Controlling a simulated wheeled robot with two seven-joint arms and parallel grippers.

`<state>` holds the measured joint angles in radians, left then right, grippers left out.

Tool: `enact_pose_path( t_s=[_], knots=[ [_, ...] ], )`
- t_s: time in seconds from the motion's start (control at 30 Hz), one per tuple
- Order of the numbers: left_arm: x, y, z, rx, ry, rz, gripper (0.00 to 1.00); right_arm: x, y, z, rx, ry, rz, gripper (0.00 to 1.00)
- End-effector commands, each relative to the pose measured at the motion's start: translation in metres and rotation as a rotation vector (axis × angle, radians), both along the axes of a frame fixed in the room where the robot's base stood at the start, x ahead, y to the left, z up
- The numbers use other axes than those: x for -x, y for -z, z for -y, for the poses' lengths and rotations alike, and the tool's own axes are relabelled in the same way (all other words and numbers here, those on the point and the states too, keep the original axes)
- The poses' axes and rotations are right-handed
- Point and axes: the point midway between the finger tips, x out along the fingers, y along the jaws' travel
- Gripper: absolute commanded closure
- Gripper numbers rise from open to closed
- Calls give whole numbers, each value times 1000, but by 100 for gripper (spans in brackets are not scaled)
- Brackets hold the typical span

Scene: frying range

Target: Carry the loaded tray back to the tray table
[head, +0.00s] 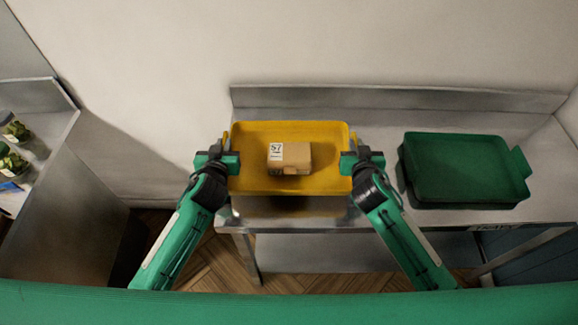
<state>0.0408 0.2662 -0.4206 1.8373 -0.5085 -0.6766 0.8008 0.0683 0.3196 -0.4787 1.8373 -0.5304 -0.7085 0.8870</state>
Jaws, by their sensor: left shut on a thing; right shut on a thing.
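The yellow tray (250,136) is in the middle of the head view, over the left part of the steel tray table (390,124). A small brown box (305,157) with a white label marked 57 lies in the tray. My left gripper (230,160) is shut on the tray's left side. My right gripper (349,160) is shut on its right side. The fingertips are partly hidden at the rim. A dark shadow shows on the table below the tray's front edge. I cannot tell whether the tray touches the table top.
A green tray (458,165) sits on the right part of the table. A raised steel ledge runs along the back wall. At left a steel counter (50,130) holds containers of green food (14,131). Wooden floor shows between the counter and the table.

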Motion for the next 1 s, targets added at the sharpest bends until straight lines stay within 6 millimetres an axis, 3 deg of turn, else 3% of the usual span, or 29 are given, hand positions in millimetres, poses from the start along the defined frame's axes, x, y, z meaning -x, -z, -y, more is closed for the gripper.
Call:
enact_pose_path(
  t_s=[0.53,1.0],
  knots=[
    [-1,1,-3,-4,-5,0,100,-1,1,3,4,5,0,100],
    [-1,21,-3,-4,-5,1,100,-1,21,3,4,5,1,100]
  ],
)
